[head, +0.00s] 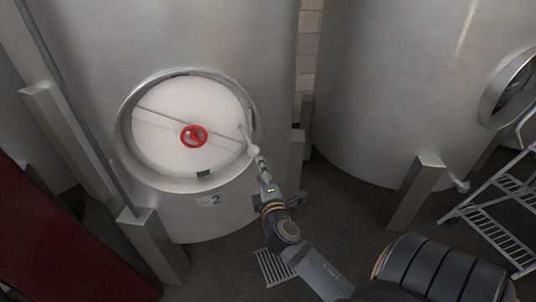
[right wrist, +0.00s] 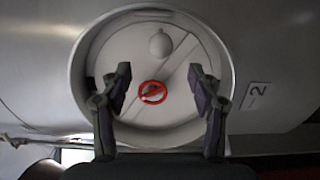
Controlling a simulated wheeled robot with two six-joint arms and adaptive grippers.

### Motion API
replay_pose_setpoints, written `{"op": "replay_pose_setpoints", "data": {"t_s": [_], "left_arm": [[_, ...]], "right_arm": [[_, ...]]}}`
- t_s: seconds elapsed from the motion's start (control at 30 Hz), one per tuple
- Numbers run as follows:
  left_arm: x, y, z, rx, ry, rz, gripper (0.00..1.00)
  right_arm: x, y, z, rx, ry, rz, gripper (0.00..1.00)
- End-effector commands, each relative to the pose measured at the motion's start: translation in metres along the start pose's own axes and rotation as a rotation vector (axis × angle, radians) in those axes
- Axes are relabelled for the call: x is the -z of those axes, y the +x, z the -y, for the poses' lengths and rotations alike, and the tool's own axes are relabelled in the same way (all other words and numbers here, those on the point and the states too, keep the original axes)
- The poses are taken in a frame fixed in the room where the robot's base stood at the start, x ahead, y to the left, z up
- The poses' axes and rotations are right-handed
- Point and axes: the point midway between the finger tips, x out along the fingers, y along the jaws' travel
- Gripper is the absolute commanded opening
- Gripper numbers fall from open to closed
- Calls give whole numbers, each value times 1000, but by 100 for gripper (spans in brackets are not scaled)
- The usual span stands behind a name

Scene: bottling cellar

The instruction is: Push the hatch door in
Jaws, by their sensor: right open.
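The hatch door (head: 180,105) is a pale round disc with a bar across it and a red handwheel (head: 194,136) at its middle. It sits within the round metal rim (head: 125,150) low on the front of the tank. A pale knobbed handle or hinge part (head: 251,147) stands at its right edge. My right gripper (head: 261,166) is near that right edge of the rim. In the right wrist view its fingers (right wrist: 160,82) are spread, with the door (right wrist: 195,110) and red handwheel (right wrist: 153,92) beyond and between them. I cannot tell whether it touches anything. My left gripper is out of view.
A label with "2" (head: 210,200) is under the hatch. A second tank (head: 390,90) stands at the right, with a metal ladder (head: 500,205) beside it. Tank legs (head: 415,185) stand on the dark floor, which has a drain grate (head: 270,267). A dark red surface (head: 50,240) is at lower left.

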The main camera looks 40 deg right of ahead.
Motion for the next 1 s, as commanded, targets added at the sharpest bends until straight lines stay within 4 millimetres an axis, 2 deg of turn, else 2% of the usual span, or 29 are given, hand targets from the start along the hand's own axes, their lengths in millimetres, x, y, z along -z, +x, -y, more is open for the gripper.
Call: {"op": "replay_pose_setpoints", "data": {"t_s": [0.13, 0.23, 0.5, 0.7, 1.0], "left_arm": [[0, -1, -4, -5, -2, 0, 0], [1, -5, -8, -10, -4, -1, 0], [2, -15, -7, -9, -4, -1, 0], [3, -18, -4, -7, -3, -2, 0], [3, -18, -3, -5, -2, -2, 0]], "right_arm": [[0, 2, -3, -4, -1, 0, 61], [1, 14, -4, -5, 0, -1, 61], [0, 72, -4, -3, 1, 0, 61], [1, 99, -2, -1, 2, -1, 61], [1, 105, -1, 0, 3, -2, 61]]}}
